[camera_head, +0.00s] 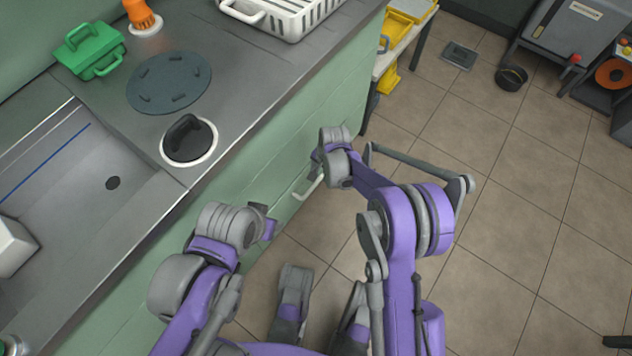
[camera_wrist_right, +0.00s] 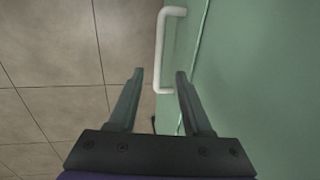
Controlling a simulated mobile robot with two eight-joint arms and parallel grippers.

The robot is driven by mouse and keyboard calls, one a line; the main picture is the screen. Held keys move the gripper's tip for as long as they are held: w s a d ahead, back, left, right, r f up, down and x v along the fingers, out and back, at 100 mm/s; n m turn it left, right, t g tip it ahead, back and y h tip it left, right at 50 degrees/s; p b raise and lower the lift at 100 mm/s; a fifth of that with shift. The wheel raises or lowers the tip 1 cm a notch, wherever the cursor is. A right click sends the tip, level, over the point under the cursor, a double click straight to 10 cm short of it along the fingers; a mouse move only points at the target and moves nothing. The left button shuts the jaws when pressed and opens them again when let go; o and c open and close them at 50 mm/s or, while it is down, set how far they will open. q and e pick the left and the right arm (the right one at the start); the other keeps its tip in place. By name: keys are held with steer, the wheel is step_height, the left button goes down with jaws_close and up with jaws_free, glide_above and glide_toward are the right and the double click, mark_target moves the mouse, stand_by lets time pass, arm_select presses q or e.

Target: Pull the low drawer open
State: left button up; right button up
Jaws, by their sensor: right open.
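The drawer is part of a green cabinet front (camera_head: 300,128) under the steel counter, with a pale bar handle (camera_head: 308,188) on it. In the right wrist view the white handle (camera_wrist_right: 162,50) stands out from the green front (camera_wrist_right: 245,70), its near end between and beyond my fingertips. My right gripper (camera_wrist_right: 159,76) is open, with nothing in its jaws. In the head view my right gripper (camera_head: 316,160) is beside the cabinet front, just above the handle, partly hidden by its wrist. My left gripper (camera_head: 268,222) is beside the cabinet front, left of the handle; its jaws are unclear.
The counter (camera_head: 250,85) carries a green handled block (camera_head: 90,50), a round dark mat (camera_head: 168,82), a black-handled lid (camera_head: 190,138) and a white basket (camera_head: 290,15). A yellow crate (camera_head: 400,30) and black bowl (camera_head: 511,77) lie beyond. The tiled floor (camera_head: 500,180) at right is mostly clear.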

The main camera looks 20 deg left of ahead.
mark_target(315, 183)
steer(key=f, duration=0.3)
steer(key=a+f+b, duration=0.1)
steer(key=f, duration=0.2)
steer(key=f+b, duration=0.1)
steer(key=f, duration=0.2)
steer(key=shift+w+a+f, duration=0.15)
steer(key=shift+w+a, duration=0.15)
steer(key=shift+w, duration=0.05)
jaws_close()
stand_by(0.9)
